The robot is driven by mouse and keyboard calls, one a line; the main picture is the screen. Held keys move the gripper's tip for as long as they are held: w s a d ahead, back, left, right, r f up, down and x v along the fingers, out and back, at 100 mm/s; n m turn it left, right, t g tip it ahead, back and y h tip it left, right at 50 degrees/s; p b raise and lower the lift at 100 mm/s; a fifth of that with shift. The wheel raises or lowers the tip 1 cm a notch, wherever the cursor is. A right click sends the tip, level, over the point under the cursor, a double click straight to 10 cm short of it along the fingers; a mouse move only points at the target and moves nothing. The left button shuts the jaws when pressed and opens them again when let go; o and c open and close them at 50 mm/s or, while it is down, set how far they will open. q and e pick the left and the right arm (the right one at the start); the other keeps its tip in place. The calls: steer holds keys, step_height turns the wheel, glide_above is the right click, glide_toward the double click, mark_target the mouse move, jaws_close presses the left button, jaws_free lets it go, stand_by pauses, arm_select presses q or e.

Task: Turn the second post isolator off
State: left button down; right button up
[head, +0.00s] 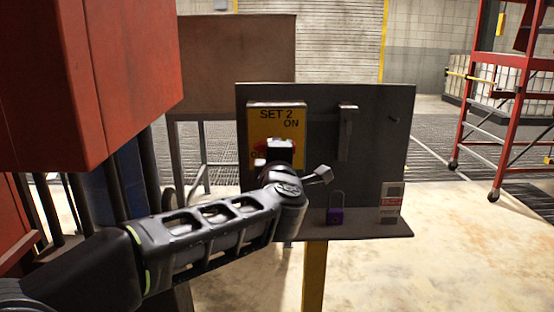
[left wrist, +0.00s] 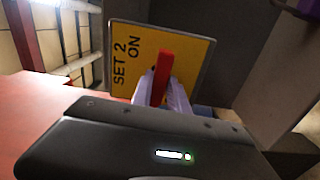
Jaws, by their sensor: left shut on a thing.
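The isolator's yellow plate (head: 259,122), marked SET 2 and ON, is on the left of a dark grey panel (head: 375,150). Its red handle (head: 262,149) is mostly hidden behind my left gripper (head: 281,150) in the head view. In the left wrist view the red handle (left wrist: 160,79) stands between the fingertips of my left gripper (left wrist: 159,88), in front of the yellow plate (left wrist: 187,50). The left gripper is shut on it. The handle lies roughly along the line of the lettering. The OFF marking is not readable. My right gripper is not in view.
A purple padlock (head: 335,214) and a small printed tag (head: 391,203) are at the panel's lower shelf. A grey bar (head: 347,132) and a peg (head: 393,120) are on the panel's right. A red cabinet (head: 110,80) stands close on the left; a red ladder (head: 480,100) is far right.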

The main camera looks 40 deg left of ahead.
arm_select(q)
steer(key=shift+n, duration=0.3)
steer(key=c, duration=1.3)
jaws_free()
steer(key=v, duration=0.7)
steer(key=shift+s+d, duration=0.3)
